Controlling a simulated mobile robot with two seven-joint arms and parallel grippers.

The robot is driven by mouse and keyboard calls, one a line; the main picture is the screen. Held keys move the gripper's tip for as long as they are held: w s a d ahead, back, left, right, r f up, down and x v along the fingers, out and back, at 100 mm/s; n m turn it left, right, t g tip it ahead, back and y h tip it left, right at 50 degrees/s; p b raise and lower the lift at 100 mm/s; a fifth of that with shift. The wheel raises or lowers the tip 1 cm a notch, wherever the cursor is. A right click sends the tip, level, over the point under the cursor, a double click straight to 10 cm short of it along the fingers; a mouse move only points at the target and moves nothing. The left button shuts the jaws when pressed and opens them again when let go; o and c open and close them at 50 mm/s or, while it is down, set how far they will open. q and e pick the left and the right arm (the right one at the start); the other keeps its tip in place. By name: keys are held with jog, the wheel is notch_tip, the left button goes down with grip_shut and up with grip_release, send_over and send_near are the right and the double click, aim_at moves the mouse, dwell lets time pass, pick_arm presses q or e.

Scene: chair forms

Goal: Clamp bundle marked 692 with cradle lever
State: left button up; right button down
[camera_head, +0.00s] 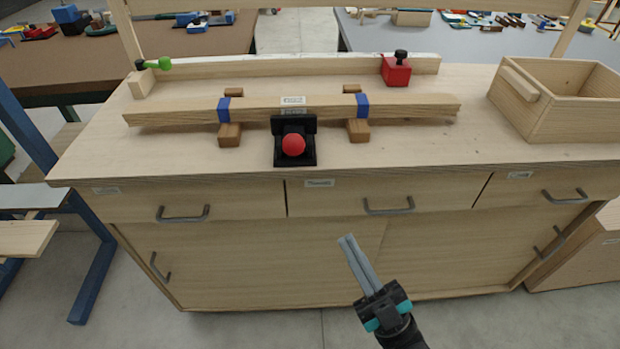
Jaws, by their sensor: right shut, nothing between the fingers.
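A long wooden bundle (410,107) with two blue bands (223,109) lies across wooden blocks (229,134) on the workbench. A small white label (293,101) sits at its middle, too small to read. In front of its middle stands a black cradle fixture (309,153) with a red round lever knob (293,145) facing me. My right gripper (347,240) is shut and empty, below and in front of the bench edge, apart from the lever and the bundle. My left gripper is not in view.
A wooden box (570,122) stands at the bench's right end. A rail (270,68) runs along the back with a red block (396,71) and a green-handled part (158,64). Drawers with grey handles (183,217) face me below the top.

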dwell(0.3)
send_near(294, 145)
jog(key=w+a+r, duration=0.1)
jog(key=w+a, duration=0.1)
jog(key=w, duration=0.2)
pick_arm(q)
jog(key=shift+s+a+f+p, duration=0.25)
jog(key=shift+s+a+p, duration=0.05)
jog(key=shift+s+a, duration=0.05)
pick_arm(e)
jog(key=shift+w+a+r, duration=0.2)
jog(key=shift+w+r, duration=0.15)
jog(key=shift+r, duration=0.2)
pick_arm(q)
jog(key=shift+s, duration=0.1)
pick_arm(e)
jog(key=shift+r, duration=0.1)
